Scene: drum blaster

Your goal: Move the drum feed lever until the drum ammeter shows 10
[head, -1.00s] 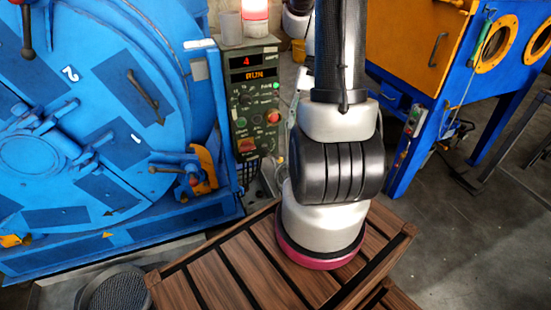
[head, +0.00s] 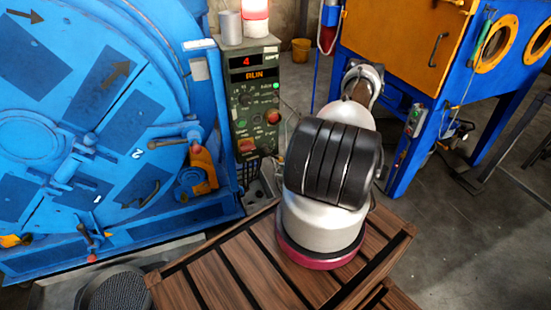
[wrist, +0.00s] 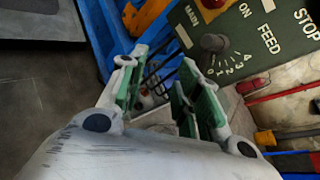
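The control panel (head: 252,100) stands right of the blue drum (head: 60,110). Its upper red display (head: 247,61), apparently the ammeter, reads 4; the lower one reads RUN. In the wrist view the panel (wrist: 265,15) appears tilted, with a FEED label and a dark knob (wrist: 212,42) on a numbered scale. I cannot tell for certain which part is the feed lever. My gripper (wrist: 158,75) is open and empty, its green-padded fingers apart, left of and below the knob in that view. In the head view my gripper is hidden behind my arm.
An orange latch (head: 203,170) with a dark handle sits at the drum's right edge. A blue cabinet with an orange door (head: 400,40) stands right of my arm. A grey cup and a lit beacon (head: 255,18) top the panel.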

